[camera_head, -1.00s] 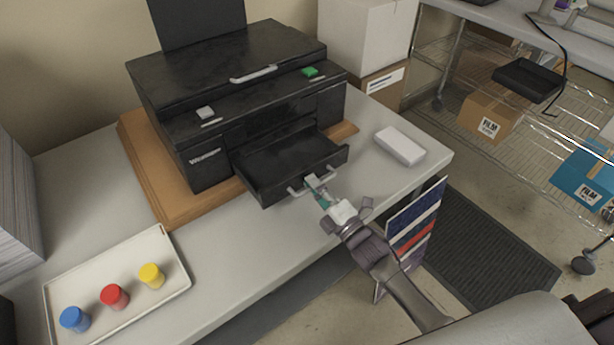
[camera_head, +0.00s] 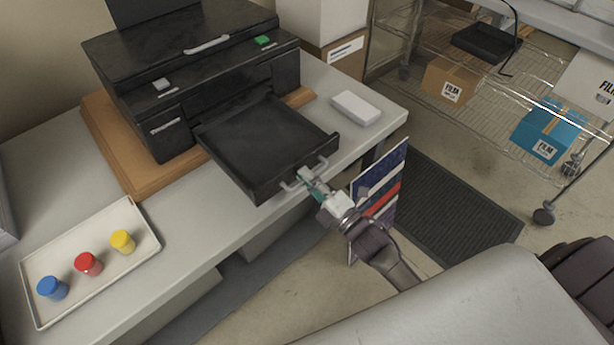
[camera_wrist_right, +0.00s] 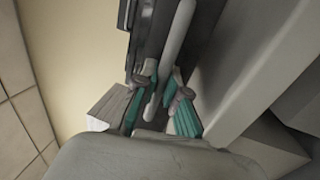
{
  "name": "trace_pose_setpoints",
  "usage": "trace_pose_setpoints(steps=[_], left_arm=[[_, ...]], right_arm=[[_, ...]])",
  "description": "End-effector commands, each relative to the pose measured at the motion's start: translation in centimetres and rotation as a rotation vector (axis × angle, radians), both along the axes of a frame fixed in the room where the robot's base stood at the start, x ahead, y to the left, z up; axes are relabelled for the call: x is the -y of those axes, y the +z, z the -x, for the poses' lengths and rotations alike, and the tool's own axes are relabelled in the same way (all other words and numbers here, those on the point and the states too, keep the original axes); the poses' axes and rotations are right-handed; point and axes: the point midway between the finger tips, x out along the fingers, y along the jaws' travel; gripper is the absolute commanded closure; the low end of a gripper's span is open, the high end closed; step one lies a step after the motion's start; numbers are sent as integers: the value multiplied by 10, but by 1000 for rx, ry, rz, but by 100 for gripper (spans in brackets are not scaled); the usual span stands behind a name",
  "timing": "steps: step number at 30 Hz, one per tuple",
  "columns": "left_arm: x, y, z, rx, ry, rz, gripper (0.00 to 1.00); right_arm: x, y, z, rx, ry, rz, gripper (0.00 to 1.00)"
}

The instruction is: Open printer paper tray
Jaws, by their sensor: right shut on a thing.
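The black printer (camera_head: 195,75) stands on a wooden board on the table. Its paper tray (camera_head: 265,140) is pulled well out of the front and looks empty inside. A light bar handle (camera_head: 288,185) runs along the tray's front. My right gripper (camera_head: 310,179) is shut on this handle near its middle. In the right wrist view the handle (camera_wrist_right: 176,35) runs down between the teal-padded fingers of my right gripper (camera_wrist_right: 158,108). The fingers hide part of the handle. My left gripper is in neither view.
A white tray (camera_head: 38,312) with blue, red and yellow capped jars lies at the table's left. A white box (camera_head: 356,107) lies right of the printer. A striped board (camera_head: 384,190) stands by the table's front edge. A wire rack (camera_head: 480,110) stands at right.

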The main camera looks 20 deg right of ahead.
Motion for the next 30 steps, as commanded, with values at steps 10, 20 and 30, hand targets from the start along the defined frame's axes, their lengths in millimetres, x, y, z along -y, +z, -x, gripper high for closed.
trace_pose_setpoints(steps=[10, 20, 30], left_arm=[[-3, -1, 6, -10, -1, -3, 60], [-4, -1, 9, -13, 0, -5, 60], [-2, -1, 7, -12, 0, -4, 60]], right_arm=[[0, 0, 0, -1, 0, 1, 77], [9, -6, 24, -4, -1, 1, 77], [32, -19, 88, -4, -1, 1, 77]])
